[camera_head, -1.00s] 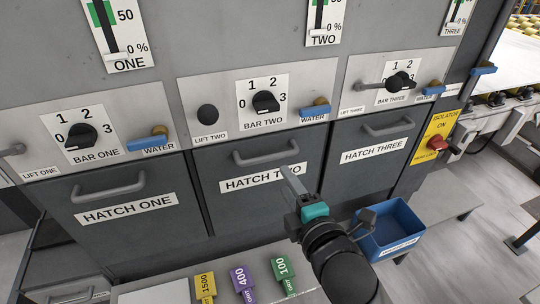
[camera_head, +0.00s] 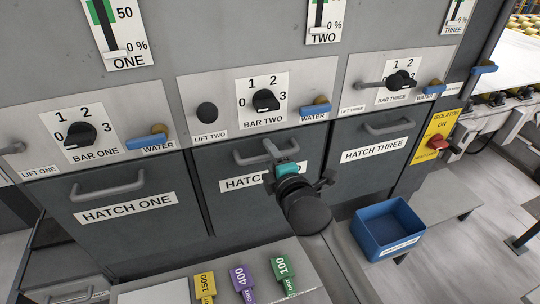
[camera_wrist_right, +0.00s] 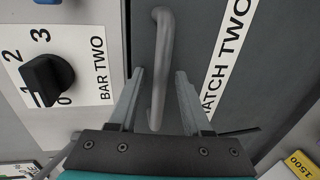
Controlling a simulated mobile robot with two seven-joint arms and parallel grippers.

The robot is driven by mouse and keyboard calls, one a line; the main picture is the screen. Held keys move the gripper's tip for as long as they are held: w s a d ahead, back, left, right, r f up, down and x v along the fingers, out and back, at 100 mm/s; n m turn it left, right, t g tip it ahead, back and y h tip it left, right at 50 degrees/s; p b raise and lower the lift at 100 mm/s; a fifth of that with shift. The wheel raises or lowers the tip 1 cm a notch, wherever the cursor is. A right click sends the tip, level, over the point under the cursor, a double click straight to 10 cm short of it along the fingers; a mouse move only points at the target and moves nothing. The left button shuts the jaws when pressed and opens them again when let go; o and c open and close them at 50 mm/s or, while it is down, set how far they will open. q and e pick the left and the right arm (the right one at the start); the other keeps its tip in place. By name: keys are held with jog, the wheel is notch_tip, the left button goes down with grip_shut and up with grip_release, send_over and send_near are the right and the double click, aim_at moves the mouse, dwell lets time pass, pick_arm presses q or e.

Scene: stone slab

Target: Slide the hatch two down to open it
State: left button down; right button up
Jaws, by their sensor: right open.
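Hatch two (camera_head: 222,212) is a dark grey panel labelled HATCH TWO, with a grey bar handle (camera_head: 249,159) near its top. The panel stands upright and looks shut. My right gripper (camera_head: 271,150) is at the right part of this handle, and its wrist covers part of the label. In the wrist view, the two fingers (camera_wrist_right: 159,78) are apart, one on each side of the handle (camera_wrist_right: 164,50). Gaps show between handle and fingers, so I see no clear contact. My left gripper is not in view.
Above hatch two are the lift two button (camera_head: 207,112), bar two knob (camera_head: 265,101) and blue water lever (camera_head: 315,109). Hatch one (camera_head: 120,225) and hatch three (camera_head: 365,165) flank it. A blue bin (camera_head: 388,228) and several coloured tags (camera_head: 243,278) lie below.

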grip_shut()
dwell(0.4)
dwell(1.1)
